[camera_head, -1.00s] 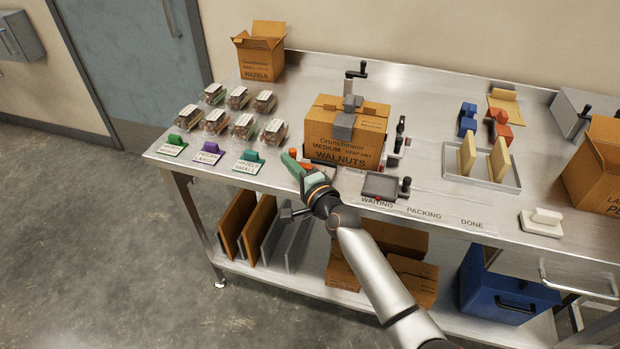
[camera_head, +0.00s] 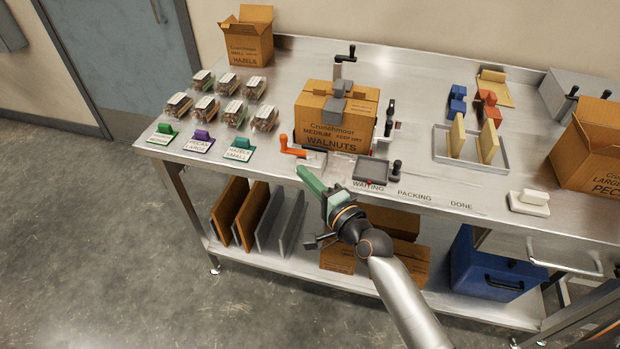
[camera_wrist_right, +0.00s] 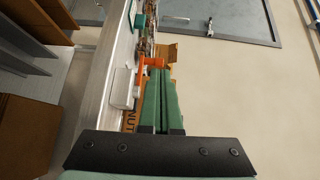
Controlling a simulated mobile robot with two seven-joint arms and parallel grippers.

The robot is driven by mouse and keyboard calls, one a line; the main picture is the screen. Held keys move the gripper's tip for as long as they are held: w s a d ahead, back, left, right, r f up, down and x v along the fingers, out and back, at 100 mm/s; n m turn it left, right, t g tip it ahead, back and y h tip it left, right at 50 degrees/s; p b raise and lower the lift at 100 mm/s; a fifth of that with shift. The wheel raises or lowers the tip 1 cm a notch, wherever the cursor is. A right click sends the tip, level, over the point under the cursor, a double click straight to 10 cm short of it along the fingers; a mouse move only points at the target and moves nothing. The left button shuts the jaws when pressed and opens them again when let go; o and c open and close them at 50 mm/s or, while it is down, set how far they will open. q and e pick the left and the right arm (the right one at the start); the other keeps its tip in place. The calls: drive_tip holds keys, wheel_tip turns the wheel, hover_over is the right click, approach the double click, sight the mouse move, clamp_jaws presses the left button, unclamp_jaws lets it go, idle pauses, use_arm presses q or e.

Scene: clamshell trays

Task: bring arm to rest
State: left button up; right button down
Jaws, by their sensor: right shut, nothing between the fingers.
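My right gripper (camera_head: 311,182) has green fingers. In the head view it is in front of the steel table's (camera_head: 250,175) front edge, near the orange handle (camera_head: 291,147), and apart from it. The right wrist view shows the two green fingers (camera_wrist_right: 161,100) pressed together, with nothing between them. My right arm comes in from the bottom right. My left gripper does not show in these views.
The walnuts box (camera_head: 335,118) stands on the table behind the gripper, beside a small dark tray (camera_head: 371,172). Several clear clamshells (camera_head: 205,107) stand at left. The floor at left is free.

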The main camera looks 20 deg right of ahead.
drive_tip(key=shift+v, duration=0.8)
drive_tip(key=shift+f, duration=0.1)
drive_tip(key=s+f+n+g+h+p, duration=0.2)
drive_tip(key=s+f+n+g, duration=0.5)
drive_tip(key=s+f+n, duration=1)
drive_tip(key=s+f, duration=0.3)
drive_tip(key=s, duration=0.3)
drive_tip(key=shift+s+d+g, duration=0.2)
drive_tip(key=shift+d+g, duration=0.1)
drive_tip(key=shift+g, duration=0.1)
